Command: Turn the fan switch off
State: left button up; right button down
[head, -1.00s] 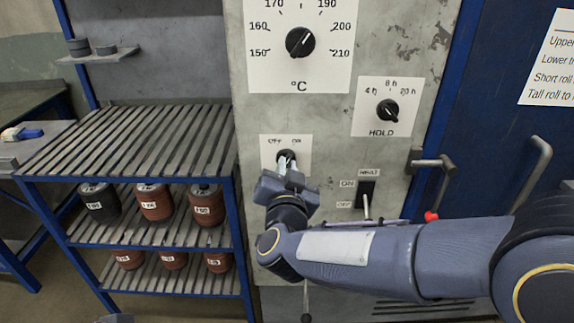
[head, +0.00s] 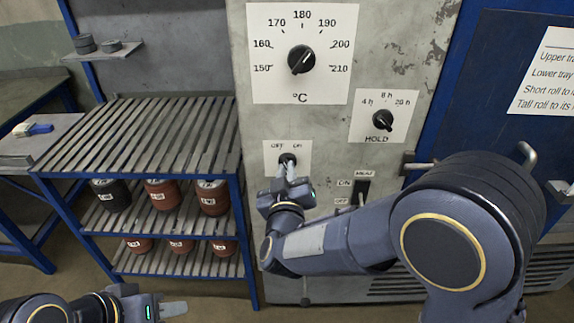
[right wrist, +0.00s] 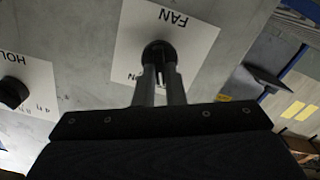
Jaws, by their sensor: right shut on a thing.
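The fan switch is a small dark round knob (head: 287,160) on a white plate (head: 271,150) marked OFF and ON, on the grey panel. In the right wrist view the knob (right wrist: 159,54) sits on the plate lettered FAN (right wrist: 195,38). My right gripper (head: 288,172) has both fingers around the knob and is shut on it; the fingers (right wrist: 160,78) also show in the right wrist view. Which mark the knob points to cannot be told, as the fingers cover part of it. My left gripper (head: 172,309) is low at the left, away from the panel; its finger gap is unclear.
A temperature dial (head: 301,59) and a HOLD dial (head: 383,120) are above the fan switch. A HEAT switch (head: 361,190) is right of it, partly behind my right arm. A slatted rack (head: 130,135) with several rolls stands left. Blue door at right.

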jog(key=shift+n+p, duration=0.3)
jog(key=shift+n, duration=0.3)
jog(key=c, duration=1.5)
grip_release()
jog(key=s+b, duration=0.1)
jog(key=s, duration=0.7)
jog(key=shift+w, duration=0.1)
